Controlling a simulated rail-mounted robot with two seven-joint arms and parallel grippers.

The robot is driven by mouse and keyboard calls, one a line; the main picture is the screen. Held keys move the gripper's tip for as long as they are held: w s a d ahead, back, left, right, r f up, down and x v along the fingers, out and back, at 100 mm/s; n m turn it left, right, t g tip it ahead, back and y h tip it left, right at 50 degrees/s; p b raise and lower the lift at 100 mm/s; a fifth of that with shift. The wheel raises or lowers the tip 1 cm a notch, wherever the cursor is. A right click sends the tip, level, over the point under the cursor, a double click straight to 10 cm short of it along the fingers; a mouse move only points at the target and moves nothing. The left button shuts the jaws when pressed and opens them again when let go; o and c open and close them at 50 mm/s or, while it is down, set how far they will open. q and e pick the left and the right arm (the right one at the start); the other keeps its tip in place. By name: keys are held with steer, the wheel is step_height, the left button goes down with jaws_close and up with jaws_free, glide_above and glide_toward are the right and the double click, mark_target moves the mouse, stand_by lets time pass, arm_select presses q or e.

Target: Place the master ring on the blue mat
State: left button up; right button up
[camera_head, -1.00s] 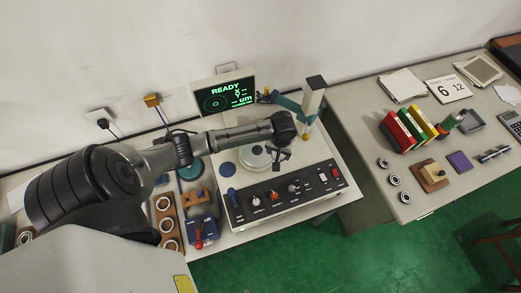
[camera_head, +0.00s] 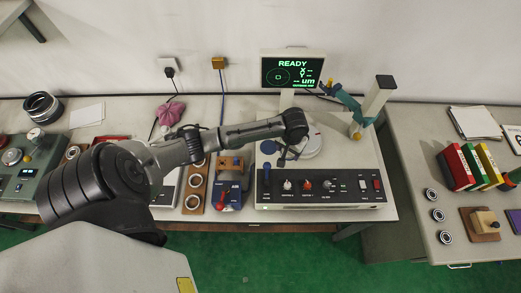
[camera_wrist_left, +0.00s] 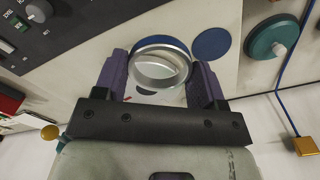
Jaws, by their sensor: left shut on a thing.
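My left gripper (camera_wrist_left: 160,85) is shut on a silver metal ring, the master ring (camera_wrist_left: 138,72), which sits between its purple fingers in the left wrist view. The arm and hand hide the ring there. A flat round blue disc (camera_head: 268,147), which looks like the blue mat, lies left of that table. In the wrist view a blue disc (camera_wrist_left: 212,44) lies beside the ring, and more blue shows behind the ring's far edge. The ring's height cannot be told. My right gripper is not in view.
The instrument's control panel (camera_head: 320,187) faces front, with a READY screen (camera_head: 293,70) behind. A teal arm on a post (camera_head: 375,105) stands at the right of the table. A wooden ring rack (camera_head: 195,187) and a blue device (camera_head: 228,194) stand left.

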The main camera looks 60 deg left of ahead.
arm_select(q)
glide_above(269, 147)
step_height(269, 147, down, 6)
steer(key=shift+f, duration=2.15)
steer(key=shift+f, duration=0.15)
steer(key=o, duration=1)
step_height(269, 147, up, 12)
steer(key=shift+r+p, duration=0.15)
steer(key=shift+p, duration=0.3)
